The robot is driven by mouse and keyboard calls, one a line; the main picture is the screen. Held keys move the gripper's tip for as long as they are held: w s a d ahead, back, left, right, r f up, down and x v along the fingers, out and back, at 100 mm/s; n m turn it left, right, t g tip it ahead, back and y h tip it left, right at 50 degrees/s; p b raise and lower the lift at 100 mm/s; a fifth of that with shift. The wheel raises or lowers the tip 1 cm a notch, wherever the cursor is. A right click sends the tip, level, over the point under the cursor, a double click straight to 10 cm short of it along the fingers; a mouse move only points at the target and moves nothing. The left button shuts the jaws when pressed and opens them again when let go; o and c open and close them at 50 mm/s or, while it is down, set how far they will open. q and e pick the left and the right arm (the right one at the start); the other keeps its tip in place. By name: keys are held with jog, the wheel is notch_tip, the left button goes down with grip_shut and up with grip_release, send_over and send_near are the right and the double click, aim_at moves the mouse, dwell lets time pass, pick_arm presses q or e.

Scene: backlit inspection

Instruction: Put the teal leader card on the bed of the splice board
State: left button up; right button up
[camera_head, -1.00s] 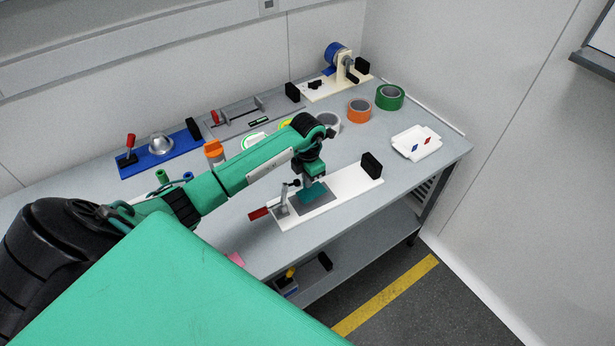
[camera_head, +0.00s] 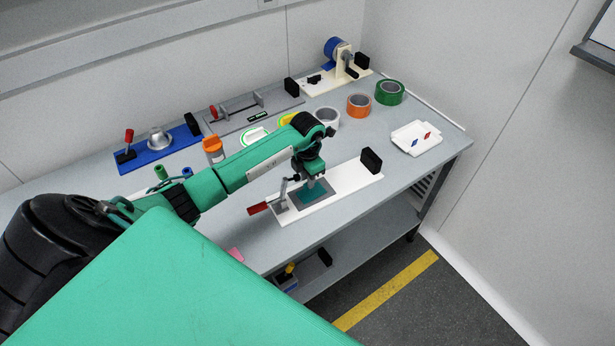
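The teal leader card (camera_head: 317,194) lies on the grey bed (camera_head: 298,205) of the white splice board (camera_head: 345,186), near the middle of the table. It looks flat, inside the bed's outline. My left gripper (camera_head: 312,183) points down right over the card, its fingertips at or just above it. The fingers are too small to show whether they still grip it. The board has a red-handled clamp (camera_head: 258,208) at its left end and a black block (camera_head: 371,161) at its right end. My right gripper is not in view.
Orange tape (camera_head: 359,106), green tape (camera_head: 389,92) and a white tray (camera_head: 416,139) are at the right. The table's front edge is close to the board.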

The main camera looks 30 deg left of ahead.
pick_arm(q)
jog(key=shift+s+f, duration=0.1)
jog(key=shift+s, duration=0.1)
jog(key=shift+r+p, duration=0.25)
jog(key=shift+p, duration=0.1)
jog(key=shift+r+p, duration=0.4)
jog(key=shift+r, duration=0.05)
notch_tip(320, 180, up, 12)
jog(key=b, duration=0.4)
jog(key=shift+w+f, duration=0.1)
jog(key=shift+w, duration=0.05)
